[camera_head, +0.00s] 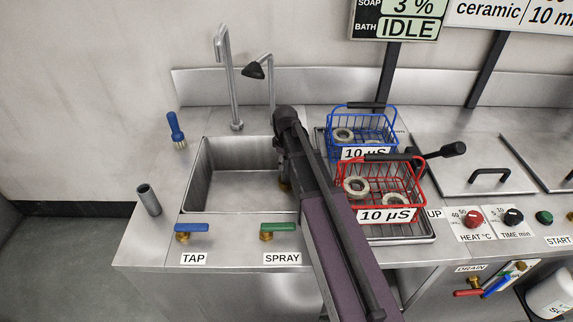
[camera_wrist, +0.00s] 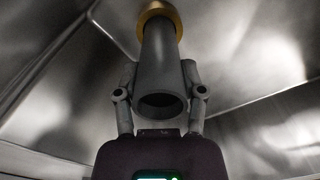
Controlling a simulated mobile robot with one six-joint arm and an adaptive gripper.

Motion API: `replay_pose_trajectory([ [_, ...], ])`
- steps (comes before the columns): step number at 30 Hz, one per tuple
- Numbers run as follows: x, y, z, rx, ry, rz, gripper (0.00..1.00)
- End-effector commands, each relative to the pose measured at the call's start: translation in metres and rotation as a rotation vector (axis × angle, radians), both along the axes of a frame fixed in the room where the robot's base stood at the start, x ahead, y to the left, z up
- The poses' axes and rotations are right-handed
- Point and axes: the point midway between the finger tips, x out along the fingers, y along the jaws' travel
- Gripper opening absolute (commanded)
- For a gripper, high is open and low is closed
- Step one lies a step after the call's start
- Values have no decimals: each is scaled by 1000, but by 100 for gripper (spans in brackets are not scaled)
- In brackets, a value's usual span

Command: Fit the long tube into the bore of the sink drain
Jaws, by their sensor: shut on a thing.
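My gripper (camera_wrist: 160,78) is shut on a long grey tube (camera_wrist: 162,52) in the wrist view, one finger on each side. The tube's near open end faces the camera. Its far end meets the brass ring of the sink drain (camera_wrist: 151,7), lined up with it; I cannot tell how far it sits in the bore. In the head view my arm reaches down into the right part of the sink (camera_head: 235,190) and hides the gripper and the held tube. A bit of brass (camera_head: 284,186) shows beside the arm there.
Another grey tube (camera_head: 149,199) stands on the counter left of the sink, near a blue-handled brush (camera_head: 176,128). A red basket (camera_head: 412,190) and a blue basket (camera_head: 390,120) stand close right of my arm. A tall faucet (camera_head: 229,85) rises behind the sink.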

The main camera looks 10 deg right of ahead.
Motion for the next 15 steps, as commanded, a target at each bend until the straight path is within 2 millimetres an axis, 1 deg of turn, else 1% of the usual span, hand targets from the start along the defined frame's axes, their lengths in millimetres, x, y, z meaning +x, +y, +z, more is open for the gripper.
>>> replay_pose_trajectory([
  [5,0,0,1,0,0,0,0],
  [10,0,0,-3,0,0,0,0],
  [11,0,0,-3,0,0,0,55],
  [12,0,0,-2,0,0,0,67],
  [14,0,0,-2,0,0,0,85],
  [15,0,0,-2,0,0,0,87],
])
